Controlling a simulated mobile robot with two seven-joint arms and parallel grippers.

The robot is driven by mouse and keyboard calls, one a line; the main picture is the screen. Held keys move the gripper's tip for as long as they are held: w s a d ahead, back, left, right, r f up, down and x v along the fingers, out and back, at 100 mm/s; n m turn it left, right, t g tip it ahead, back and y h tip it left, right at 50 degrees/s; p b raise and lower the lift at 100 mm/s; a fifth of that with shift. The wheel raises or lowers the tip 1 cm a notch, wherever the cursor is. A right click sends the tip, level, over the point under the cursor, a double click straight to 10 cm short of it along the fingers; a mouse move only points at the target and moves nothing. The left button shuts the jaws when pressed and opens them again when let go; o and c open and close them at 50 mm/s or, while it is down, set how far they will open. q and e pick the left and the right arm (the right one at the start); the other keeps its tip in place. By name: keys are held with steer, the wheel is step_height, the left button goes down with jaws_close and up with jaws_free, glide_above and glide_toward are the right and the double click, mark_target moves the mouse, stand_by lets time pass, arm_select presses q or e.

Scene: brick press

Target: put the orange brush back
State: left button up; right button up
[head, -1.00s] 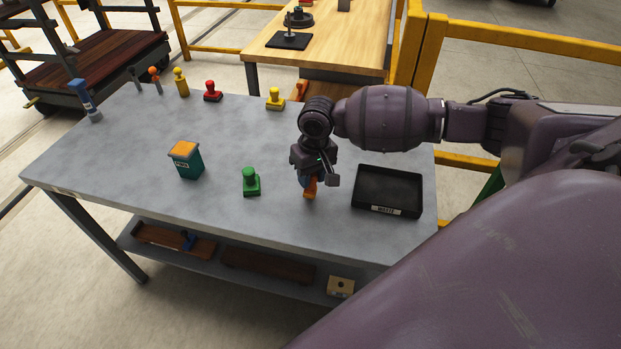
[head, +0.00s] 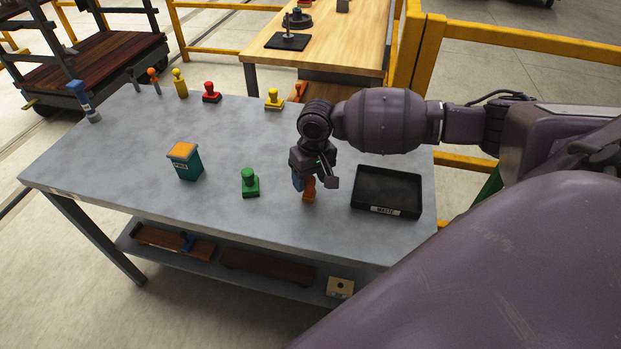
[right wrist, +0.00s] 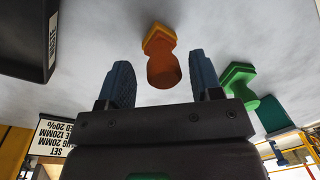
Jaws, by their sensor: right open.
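The orange brush (head: 309,190) stands on the grey table, left of the black tray, partly hidden by my right gripper in the head view. In the right wrist view the brush (right wrist: 162,58) shows an orange rounded handle and a lighter orange base. My right gripper (head: 304,184) is open just above it. Its two blue fingers (right wrist: 163,80) are apart, with the brush showing in the gap between them and no visible contact. My left gripper is not in view.
A green stamp-shaped piece (head: 250,183) stands close to the left, then a teal box with an orange top (head: 186,162). The black tray (head: 387,211) is on the right. Red (head: 211,92) and yellow (head: 274,99) pieces stand along the back edge. The table's middle is clear.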

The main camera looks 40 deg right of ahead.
step_height(320, 180, up, 12)
steer(key=d+p, duration=0.1)
steer(key=p, duration=0.1)
steer(key=shift+f, duration=0.2)
stand_by(0.5)
steer(key=shift+s+f, duration=0.1)
